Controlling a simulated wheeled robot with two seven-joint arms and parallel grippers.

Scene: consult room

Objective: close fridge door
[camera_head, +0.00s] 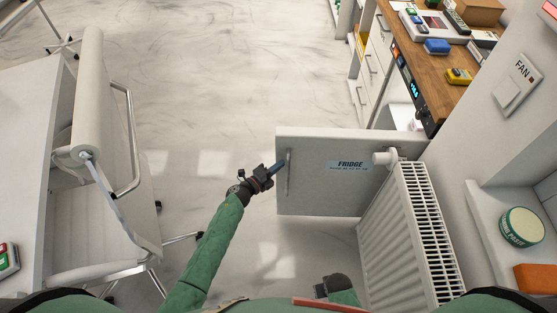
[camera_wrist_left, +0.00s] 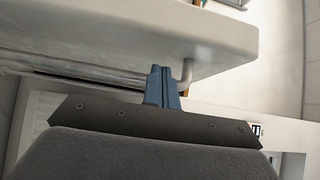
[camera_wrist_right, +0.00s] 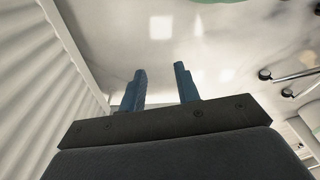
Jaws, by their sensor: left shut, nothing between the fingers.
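The fridge door (camera_head: 325,195) stands open, swung out into the room, with a blue FRIDGE label and a vertical bar handle (camera_head: 288,172) near its free left edge. My left gripper (camera_head: 279,166) is at the handle, its fingers shut with nothing between them. In the left wrist view the shut blue fingers (camera_wrist_left: 162,85) are close to the handle (camera_wrist_left: 187,72) under the door edge (camera_wrist_left: 130,40); I cannot tell whether they touch. My right gripper (camera_wrist_right: 160,88) is open and empty, pointing at the floor. The fridge interior is mostly hidden behind the door.
A white radiator (camera_head: 385,235) stands in front of the door at the right, also seen in the right wrist view (camera_wrist_right: 50,60). A wooden counter (camera_head: 438,70) holds several small items. A white chair (camera_head: 95,190) is at the left. Floor (camera_head: 230,90) beyond the door is clear.

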